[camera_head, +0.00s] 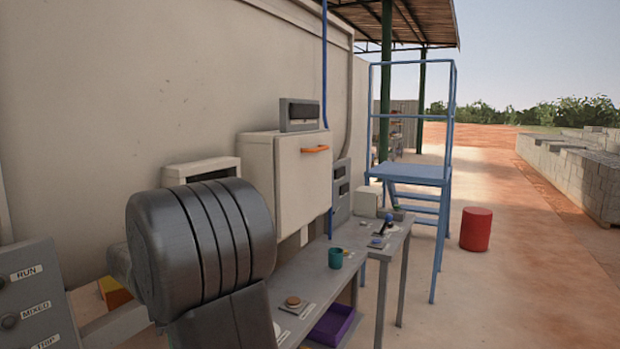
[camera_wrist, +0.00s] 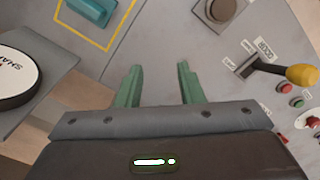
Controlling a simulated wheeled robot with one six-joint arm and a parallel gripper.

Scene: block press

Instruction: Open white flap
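The white flap (camera_head: 303,180) is the front of a white box on the wall, in the middle of the head view. It has an orange handle (camera_head: 315,149) near its top edge and looks shut. My gripper (camera_wrist: 159,84) shows in the wrist view with two green fingers wide apart and nothing between them. It points towards a grey panel. The flap is not in the wrist view. My dark arm link covers the lower left of the head view, and my gripper does not show there.
The grey panel (camera_wrist: 155,45) carries a yellow-knobbed lever (camera_wrist: 301,75), a round brown knob (camera_wrist: 220,11) and a teal piece (camera_wrist: 92,10). A grey bench (camera_head: 360,240) below the flap holds a teal cup (camera_head: 335,258). A purple bin (camera_head: 332,325) sits under it.

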